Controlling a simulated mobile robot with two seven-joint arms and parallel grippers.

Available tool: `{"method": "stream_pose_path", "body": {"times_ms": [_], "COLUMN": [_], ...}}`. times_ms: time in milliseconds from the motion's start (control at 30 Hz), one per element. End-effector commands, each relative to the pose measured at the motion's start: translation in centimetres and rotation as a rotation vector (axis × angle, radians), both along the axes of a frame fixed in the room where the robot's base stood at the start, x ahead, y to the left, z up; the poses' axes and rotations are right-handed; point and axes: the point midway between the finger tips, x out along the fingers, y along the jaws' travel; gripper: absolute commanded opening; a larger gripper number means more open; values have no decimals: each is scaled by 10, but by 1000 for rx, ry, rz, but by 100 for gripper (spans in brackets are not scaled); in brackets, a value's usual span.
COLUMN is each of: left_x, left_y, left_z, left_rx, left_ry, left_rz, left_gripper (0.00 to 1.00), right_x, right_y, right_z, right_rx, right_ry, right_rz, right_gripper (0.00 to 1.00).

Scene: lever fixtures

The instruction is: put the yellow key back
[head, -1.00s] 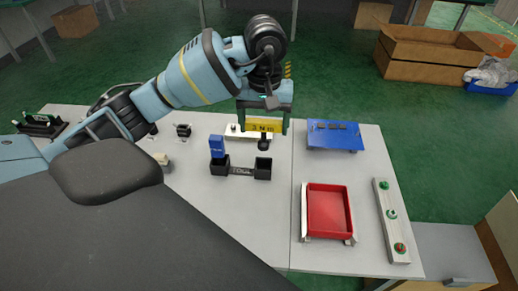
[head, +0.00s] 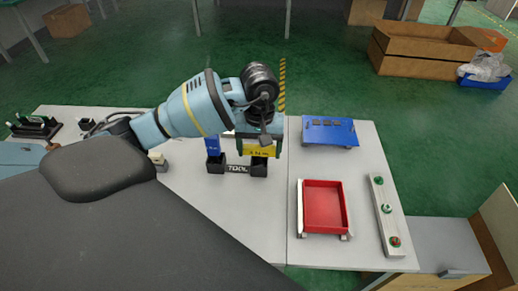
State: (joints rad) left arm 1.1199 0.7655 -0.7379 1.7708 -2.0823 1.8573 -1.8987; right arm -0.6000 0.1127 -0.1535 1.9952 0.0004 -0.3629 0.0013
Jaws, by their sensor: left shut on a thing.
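The yellow key (head: 258,152) is held in my left gripper (head: 260,147), whose fingers are shut on its head. The key is upright, directly over the right socket (head: 259,170) of a black two-socket holder (head: 237,168) with white lettering. Its dark stem no longer shows; I cannot tell how deep it sits in the socket. A blue key (head: 212,147) stands in the left socket, close beside my gripper. My right gripper is not in view.
A red tray (head: 323,207), a blue sloped panel (head: 331,130) and a white button strip (head: 386,213) lie on the right table. Bare grey tabletop (head: 235,210) lies in front of the holder. My left arm hides part of the table behind it.

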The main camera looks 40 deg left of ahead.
Motion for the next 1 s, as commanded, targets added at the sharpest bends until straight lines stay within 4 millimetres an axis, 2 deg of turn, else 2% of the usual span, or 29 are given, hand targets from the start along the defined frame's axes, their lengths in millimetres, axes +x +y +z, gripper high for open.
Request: {"method": "stream_pose_path", "body": {"times_ms": [67,433,467,600,867,1000], "left_x": [0,0,0,0,0,1], "left_y": [0,0,0,0,0,0], "left_z": [-6,-11,-11,-10,-9,-3], "left_rx": [0,0,1,1,0,0], "left_ry": [-1,0,1,-1,-1,-5], "left_rz": [1,0,0,0,0,1], "left_gripper": [40,40,78,96,98,98], "right_x": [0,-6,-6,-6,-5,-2], "right_y": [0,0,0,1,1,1], "right_z": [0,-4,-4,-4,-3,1], "right_rx": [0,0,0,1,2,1], "right_ry": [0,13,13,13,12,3], "right_rz": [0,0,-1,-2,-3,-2], "right_gripper": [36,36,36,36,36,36]}}
